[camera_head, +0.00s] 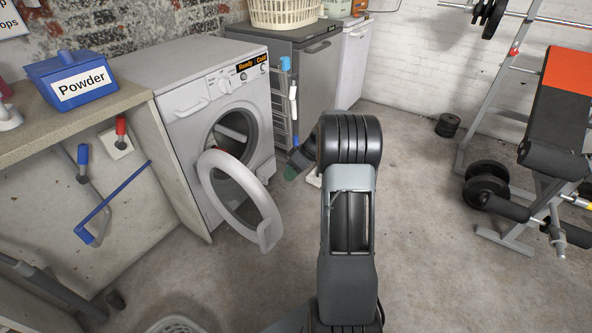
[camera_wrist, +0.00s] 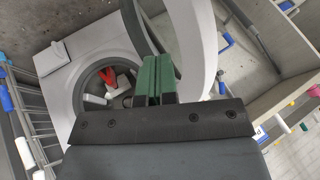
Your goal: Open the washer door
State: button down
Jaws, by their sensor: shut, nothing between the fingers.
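The white washer (camera_head: 212,92) stands against the brick wall, right of the counter. Its round door (camera_head: 262,203) is swung wide open, out to the front. The drum opening (camera_head: 233,128) is exposed. In the wrist view, the drum (camera_wrist: 88,98) holds a red item (camera_wrist: 107,78) and pale items, and the door ring (camera_wrist: 197,40) stands on the right. My gripper (camera_head: 291,172) is to the right of the door in the head view, largely hidden by my arm. Its green fingers (camera_wrist: 157,78) are together and empty. They overlap the door in the wrist view; I cannot tell whether they touch it.
A counter (camera_head: 130,97) with a blue powder box (camera_head: 78,80) is left of the washer. A slim rack (camera_head: 284,100) and a grey appliance (camera_head: 315,70) stand to its right. A weight bench (camera_head: 560,115) is at far right. The floor between is mostly clear.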

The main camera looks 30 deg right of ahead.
jog(key=a+f+b, duration=0.1)
jog(key=a+f, duration=0.2)
jog(key=a, duration=0.3)
jog(key=shift+s+b, duration=0.3)
jog(key=shift+b, duration=0.1)
jog(key=shift+a+f, duration=0.1)
jog(key=shift+a, duration=0.05)
